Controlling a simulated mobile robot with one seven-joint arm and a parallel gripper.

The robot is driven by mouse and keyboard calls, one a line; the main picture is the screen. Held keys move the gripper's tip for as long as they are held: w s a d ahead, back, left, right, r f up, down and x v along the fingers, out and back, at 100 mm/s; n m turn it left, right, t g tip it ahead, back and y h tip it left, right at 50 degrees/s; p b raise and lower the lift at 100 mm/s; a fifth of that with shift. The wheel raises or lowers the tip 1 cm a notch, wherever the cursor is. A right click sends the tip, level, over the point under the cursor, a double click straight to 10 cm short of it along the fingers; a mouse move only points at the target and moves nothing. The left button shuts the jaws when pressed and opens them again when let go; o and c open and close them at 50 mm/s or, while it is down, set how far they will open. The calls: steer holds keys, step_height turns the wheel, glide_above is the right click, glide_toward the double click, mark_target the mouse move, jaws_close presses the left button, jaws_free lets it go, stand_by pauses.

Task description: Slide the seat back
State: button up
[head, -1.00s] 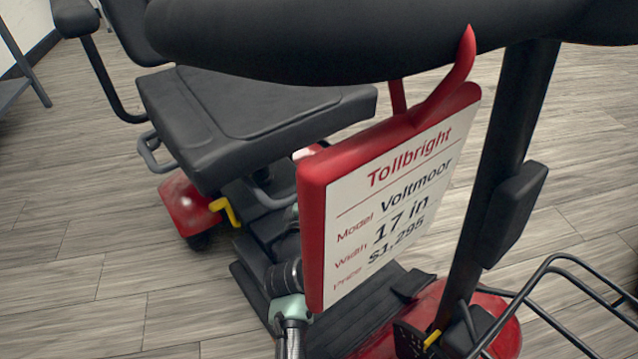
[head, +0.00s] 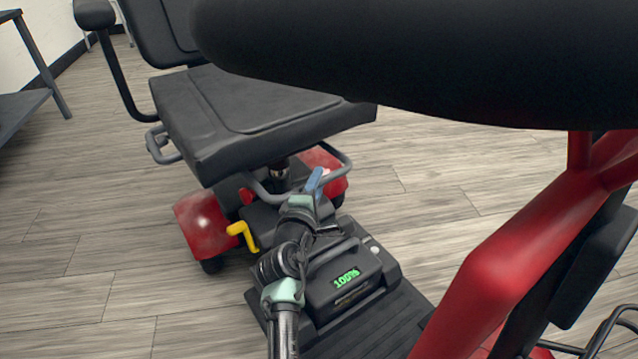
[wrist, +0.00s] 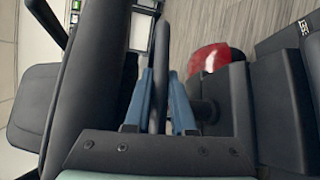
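The black scooter seat (head: 250,112) is at the upper middle of the head view, with its armrest and backrest at upper left. A grey bar (head: 337,154) loops out from under its front edge. My gripper (head: 315,183) is at this bar, its blue fingers pointing up towards the seat. In the wrist view the dark bar (wrist: 158,60) runs between my two blue fingers, one on each side. The gap is narrow, and I cannot tell whether both fingers press on it. A yellow lever (head: 243,236) is left of my arm, below the seat.
A battery box (head: 345,282) reading 100% sits on the scooter deck beside my arm. A red frame (head: 500,275) and a large black shape (head: 420,50) block the right and top. Open floor (head: 90,220) lies to the left. A grey table (head: 22,105) stands at far left.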

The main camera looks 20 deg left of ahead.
steer(key=o, duration=0.4)
steer(key=shift+s+a, duration=0.1)
steer(key=shift+a, duration=0.15)
steer(key=shift+d, duration=0.1)
steer(key=shift+d, duration=0.1)
steer(key=p+v, duration=0.6)
steer(key=v, duration=0.7)
